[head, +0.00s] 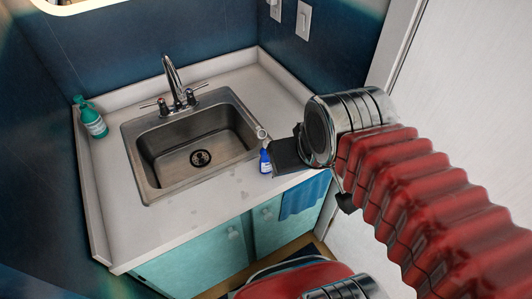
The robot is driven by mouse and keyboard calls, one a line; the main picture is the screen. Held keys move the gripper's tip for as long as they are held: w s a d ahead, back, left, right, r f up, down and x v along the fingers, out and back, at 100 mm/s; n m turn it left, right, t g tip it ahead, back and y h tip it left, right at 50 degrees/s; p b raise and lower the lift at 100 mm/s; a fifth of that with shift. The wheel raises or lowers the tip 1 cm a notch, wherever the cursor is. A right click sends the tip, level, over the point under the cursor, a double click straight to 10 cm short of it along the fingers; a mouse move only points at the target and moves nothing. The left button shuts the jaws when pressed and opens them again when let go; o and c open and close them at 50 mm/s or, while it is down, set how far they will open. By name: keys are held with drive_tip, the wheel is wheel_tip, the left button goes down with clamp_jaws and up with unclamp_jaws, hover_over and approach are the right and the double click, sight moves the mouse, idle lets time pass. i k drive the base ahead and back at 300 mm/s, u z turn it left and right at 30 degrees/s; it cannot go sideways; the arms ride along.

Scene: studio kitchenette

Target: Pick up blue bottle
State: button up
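The blue bottle (265,161) stands upright on the white counter, between the sink's right side and the front edge. It has a pale top and a white label. My gripper (316,180) is just to its right in the picture, coming in from the right. One dark finger (287,156) shows right beside the bottle and may overlap its right edge; I cannot tell if they touch. The other dark finger (346,203) shows lower right, well apart from the first. The gripper looks open, and nothing shows between the fingers.
A steel sink (155,165) with a faucet (174,82) takes up the middle of the counter (215,205). A green bottle (90,118) stands at the left. A blue towel (304,196) hangs at the front of the teal cabinet (195,262). Walls close in the back.

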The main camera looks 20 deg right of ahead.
sight(264, 165)
drive_tip(key=u, duration=0.55)
drive_tip(key=k, duration=1.35)
drive_tip(key=u, duration=0.5)
drive_tip(key=i, duration=0.9)
drive_tip(key=u, duration=0.45)
